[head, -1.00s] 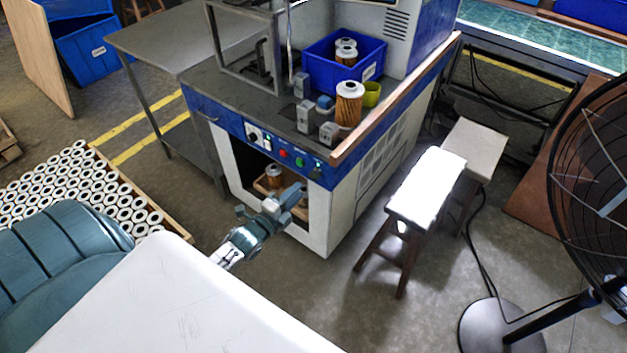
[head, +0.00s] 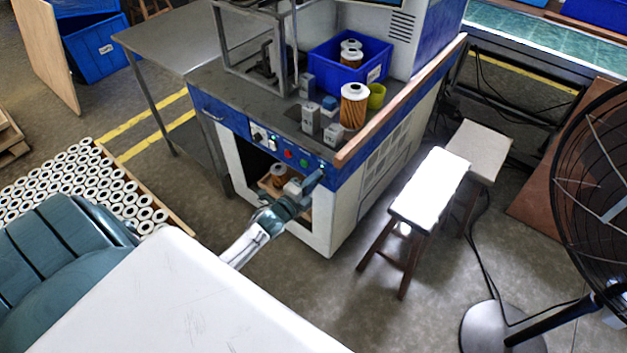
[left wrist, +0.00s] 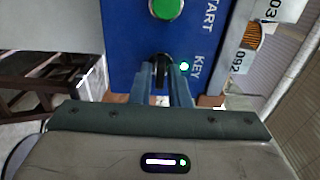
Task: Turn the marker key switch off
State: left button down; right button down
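The marker (head: 225,115) is the white and blue machine with a control panel on its front edge. In the left wrist view its key switch (left wrist: 161,71) is a dark knob beside the word KEY, with a lit green lamp (left wrist: 184,66) next to it. My left gripper (head: 317,175) is at the right end of that panel. In the left wrist view its two fingers (left wrist: 162,82) stand one on each side of the knob, with little or no gap, and seem shut on it. The fingers partly hide the knob. My right gripper is not in view.
A green START button (left wrist: 165,8) is close to the key switch. A wooden rail (head: 400,98) edges the machine top, which holds a blue bin (head: 345,68) and filter cartridges (head: 353,105). Stools (head: 430,185) and a fan (head: 595,200) stand at the right.

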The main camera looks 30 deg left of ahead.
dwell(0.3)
pick_arm(q)
jog(key=shift+n+p, duration=2.3)
jog(key=shift+n, duration=6.5)
jog(key=c, duration=1.5)
grip_release()
jog(key=shift+c, duration=0.2)
jog(key=shift+s, duration=0.1)
